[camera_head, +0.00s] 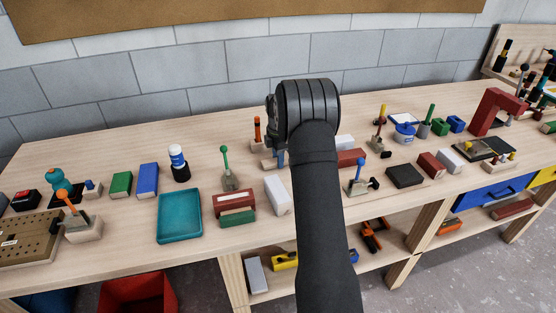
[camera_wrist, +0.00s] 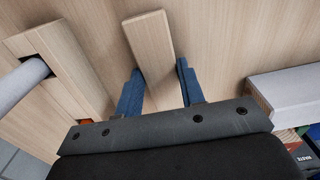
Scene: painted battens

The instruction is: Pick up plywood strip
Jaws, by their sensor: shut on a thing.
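The plywood strip (camera_wrist: 152,45) is a pale, flat wooden piece seen in the wrist view, running from the top centre down between my fingers. My gripper (camera_wrist: 160,86) has its two blue fingers on either side of the strip and is shut on it. The strip's near end is hidden behind the dark gripper body. I cannot tell whether the strip touches the bench top.
A wooden stand (camera_wrist: 62,70) with a grey bar is close on the left in the wrist view. A white block (camera_wrist: 285,97) is to the right. In the head view, a teal tray (camera_head: 180,216), a white block (camera_head: 277,195) and a red block (camera_head: 351,158) lie nearby.

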